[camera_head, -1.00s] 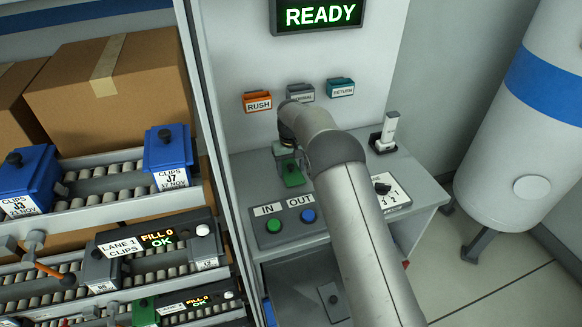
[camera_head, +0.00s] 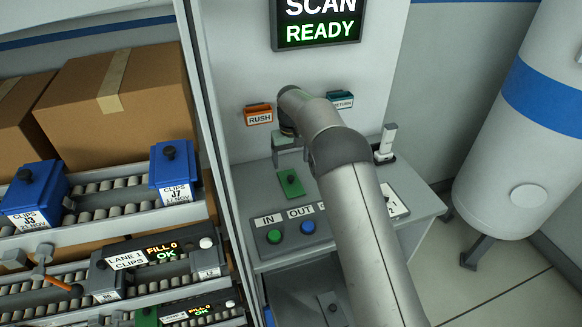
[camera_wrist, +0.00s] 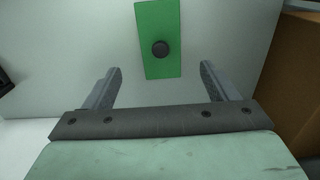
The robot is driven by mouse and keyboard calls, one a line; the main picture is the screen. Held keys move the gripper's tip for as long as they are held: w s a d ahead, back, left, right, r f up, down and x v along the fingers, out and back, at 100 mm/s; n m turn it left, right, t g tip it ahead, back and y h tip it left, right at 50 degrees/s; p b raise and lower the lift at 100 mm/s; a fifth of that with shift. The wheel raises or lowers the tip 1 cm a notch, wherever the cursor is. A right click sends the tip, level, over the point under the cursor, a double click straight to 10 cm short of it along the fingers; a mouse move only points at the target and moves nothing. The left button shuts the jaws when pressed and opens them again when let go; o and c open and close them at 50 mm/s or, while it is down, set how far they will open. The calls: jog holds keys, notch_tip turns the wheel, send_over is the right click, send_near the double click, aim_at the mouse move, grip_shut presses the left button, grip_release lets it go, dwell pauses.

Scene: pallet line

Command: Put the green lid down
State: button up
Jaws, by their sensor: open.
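The green lid (camera_head: 290,184) lies flat on the grey desk top, behind the IN and OUT buttons. In the wrist view the lid (camera_wrist: 158,62) is a green rectangle with a dark round knob facing up. My gripper (camera_wrist: 160,82) is open and empty, its two fingers apart, with the lid beyond the fingertips. In the head view my gripper (camera_head: 288,150) is above and just behind the lid, partly hidden by my arm.
A green button (camera_head: 274,237) and a blue button (camera_head: 307,227) sit in front of the lid. RUSH (camera_head: 258,115) and RETURN (camera_head: 341,100) trays hang on the wall. A scanner (camera_head: 386,143) stands at the right. Blue bins (camera_head: 172,172) line the left rollers.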

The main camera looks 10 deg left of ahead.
jog(key=shift+r, duration=1.7)
jog(key=s+d+r+m, duration=0.2)
jog(key=s+d+r, duration=0.6)
jog(key=d+r, duration=0.25)
jog(key=s+d+r, duration=0.1)
jog(key=s+d, duration=0.3)
jog(key=s, duration=0.4)
jog(key=s+d+r+m, duration=0.1)
jog(key=s+d, duration=0.2)
jog(key=s, duration=0.5)
jog(key=s+d+r+m+t, duration=0.1)
jog(key=s+d, duration=0.3)
jog(key=s, duration=0.4)
jog(key=shift+s+d+r, duration=0.25)
jog(key=shift+d+r, duration=0.1)
jog(key=shift+r, duration=0.1)
jog(key=shift+o, duration=0.6)
jog(key=s+d+f+m, duration=0.1)
jog(key=s+f, duration=0.3)
jog(key=s, duration=0.6)
jog(key=shift+s+d, duration=0.2)
jog(key=shift+d, duration=0.35)
